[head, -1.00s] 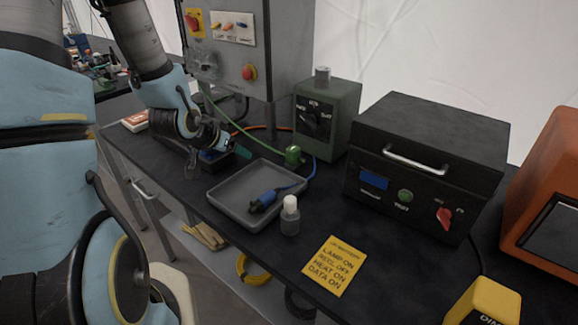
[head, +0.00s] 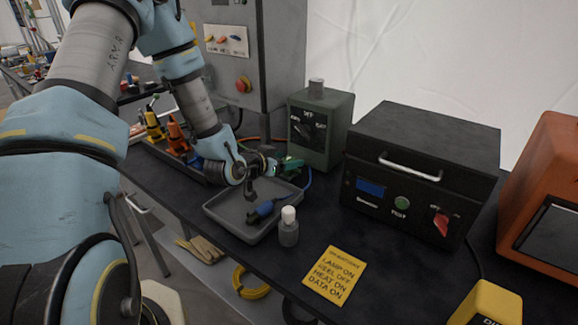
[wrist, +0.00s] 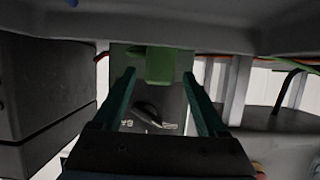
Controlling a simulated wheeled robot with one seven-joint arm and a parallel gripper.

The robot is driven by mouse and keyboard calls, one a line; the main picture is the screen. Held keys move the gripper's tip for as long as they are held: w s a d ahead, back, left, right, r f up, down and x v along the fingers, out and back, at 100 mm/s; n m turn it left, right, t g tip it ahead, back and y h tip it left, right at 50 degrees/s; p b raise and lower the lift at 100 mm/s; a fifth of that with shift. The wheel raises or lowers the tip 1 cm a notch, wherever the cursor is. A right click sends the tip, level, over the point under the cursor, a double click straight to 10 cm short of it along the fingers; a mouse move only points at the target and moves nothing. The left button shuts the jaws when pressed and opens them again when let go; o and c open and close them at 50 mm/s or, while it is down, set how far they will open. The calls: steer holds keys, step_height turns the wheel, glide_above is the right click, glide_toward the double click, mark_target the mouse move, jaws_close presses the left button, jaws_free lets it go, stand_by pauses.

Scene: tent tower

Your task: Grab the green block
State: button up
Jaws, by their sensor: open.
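The small green block (wrist: 159,65) shows in the wrist view between the tips of my gripper (wrist: 159,75). The two dark teal fingers are apart, one on each side of it, and no grip on it is visible. In the head view my gripper (head: 284,166) is low over the far right side of the grey tray, at the block's place in front of the green box (head: 340,130). There the block and the fingers overlap and are hard to tell apart.
The grey tray (head: 222,216) holds a blue connector (head: 264,210). A small white-capped bottle (head: 288,228) stands at its front right. A black case (head: 420,165) is to the right, and a grey control cabinet (head: 250,60) stands behind. A yellow card (head: 335,276) lies in front.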

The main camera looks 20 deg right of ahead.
mark_target(292, 158)
steer(key=p+x, duration=0.1)
steer(key=x, duration=0.3)
steer(key=shift+d+r+p, duration=0.1)
steer(key=shift+p, duration=0.2)
jaws_close()
stand_by(0.3)
